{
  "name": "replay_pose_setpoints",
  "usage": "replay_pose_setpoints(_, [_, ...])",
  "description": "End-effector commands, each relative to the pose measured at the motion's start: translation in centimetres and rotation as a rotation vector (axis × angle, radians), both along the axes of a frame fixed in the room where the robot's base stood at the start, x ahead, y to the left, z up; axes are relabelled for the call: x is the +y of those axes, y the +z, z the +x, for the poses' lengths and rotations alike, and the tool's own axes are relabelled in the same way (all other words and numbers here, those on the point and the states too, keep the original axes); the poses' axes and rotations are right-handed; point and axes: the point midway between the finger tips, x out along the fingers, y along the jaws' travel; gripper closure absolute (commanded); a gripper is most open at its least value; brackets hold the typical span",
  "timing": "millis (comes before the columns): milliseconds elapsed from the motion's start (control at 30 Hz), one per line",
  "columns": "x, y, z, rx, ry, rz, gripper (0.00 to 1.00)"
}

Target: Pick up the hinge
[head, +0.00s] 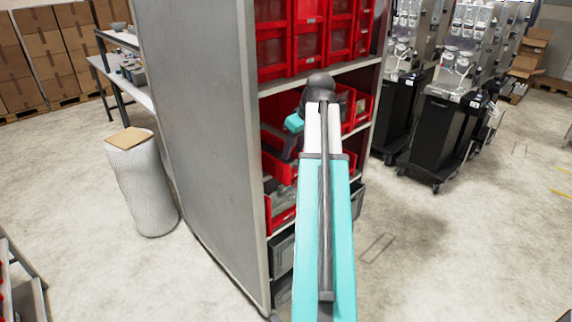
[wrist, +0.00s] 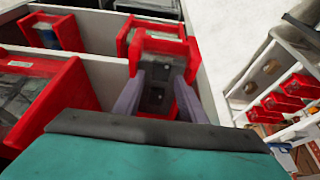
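My gripper (wrist: 158,76) is in the wrist view, its two grey-purple fingers apart and pointing into a narrow red bin (wrist: 186,100). Between the fingers lies a dark grey metal piece with round holes, which looks like the hinge (wrist: 158,96). I see no clear sign that the fingers press on it; contact cannot be told. In the head view my arm reaches into the shelf's middle level, and the gripper is mostly hidden among the red bins. The hinge cannot be made out there.
The grey shelf (head: 195,130) has a solid side panel and red bins (head: 290,40) above the arm. Neighbouring red bins (wrist: 62,32) stand close by. A white bin with a board (head: 150,190) stands left. Dark wheeled units (head: 440,135) stand right, with open floor in front.

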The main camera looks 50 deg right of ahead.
Motion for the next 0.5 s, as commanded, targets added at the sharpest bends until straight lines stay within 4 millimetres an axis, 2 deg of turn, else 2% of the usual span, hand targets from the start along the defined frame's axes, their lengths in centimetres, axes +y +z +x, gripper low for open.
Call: replay_pose_setpoints(500, [0.2, -3.6, 1.5, 0.001, 0.0, 0.001, 0.62])
